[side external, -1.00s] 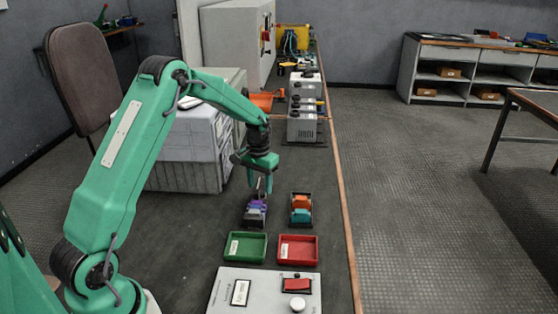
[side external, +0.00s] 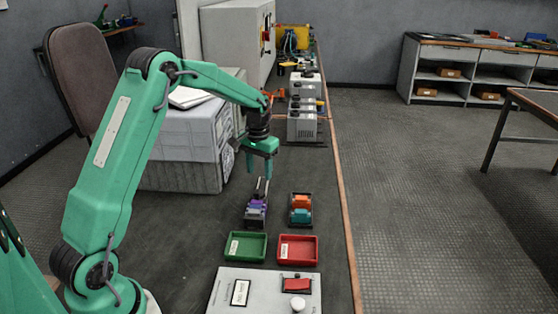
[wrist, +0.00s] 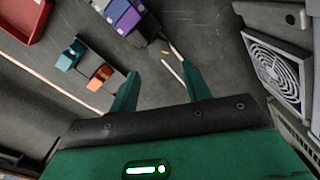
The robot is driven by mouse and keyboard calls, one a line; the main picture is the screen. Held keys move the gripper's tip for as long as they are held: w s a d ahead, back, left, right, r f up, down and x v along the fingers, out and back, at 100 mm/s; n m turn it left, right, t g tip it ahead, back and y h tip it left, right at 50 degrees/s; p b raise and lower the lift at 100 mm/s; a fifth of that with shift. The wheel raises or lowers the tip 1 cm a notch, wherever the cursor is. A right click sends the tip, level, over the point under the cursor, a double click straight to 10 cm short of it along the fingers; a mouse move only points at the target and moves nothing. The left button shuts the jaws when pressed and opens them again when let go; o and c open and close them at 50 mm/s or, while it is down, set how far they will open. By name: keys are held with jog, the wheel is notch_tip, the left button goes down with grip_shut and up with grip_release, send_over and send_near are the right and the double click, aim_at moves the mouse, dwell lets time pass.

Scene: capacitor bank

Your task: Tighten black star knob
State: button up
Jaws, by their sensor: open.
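I cannot clearly make out a black star knob in either view. My gripper (side external: 258,170) is open and empty, fingers pointing down, above the far end of a dark rack of purple and grey blocks (side external: 256,208). In the wrist view my gripper (wrist: 160,80) has its two green fingers spread. The purple and blue blocks (wrist: 122,15) lie beyond the fingers there, with a small dark part (wrist: 157,42) at the rack's end, too small to identify. Two thin pale pieces (wrist: 173,70) show between and beyond the fingertips.
A second rack holds orange and teal blocks (side external: 301,209). A green tray (side external: 246,260), a red tray (side external: 297,262) and a grey panel box with a red switch (side external: 297,285) stand nearer. Grey modules (side external: 302,125) stand behind; a vented case (wrist: 272,68) is close right in the wrist view.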

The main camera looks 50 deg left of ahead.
jog(key=shift+c, duration=0.2)
jog(key=n, duration=0.2)
jog(key=r+n, duration=0.1)
jog(key=n, duration=0.1)
jog(key=shift+a+n, duration=0.1)
jog(key=shift+n, duration=0.2)
jog(key=n, duration=0.2)
jog(key=r+n, duration=0.1)
jog(key=n, duration=0.1)
jog(key=shift+s, duration=0.1)
jog(key=shift+f, duration=0.15)
jog(key=shift+f, duration=4.35)
jog(key=shift+c, duration=0.5)
jog(key=c, duration=0.7)
jog(key=shift+c, duration=0.2)
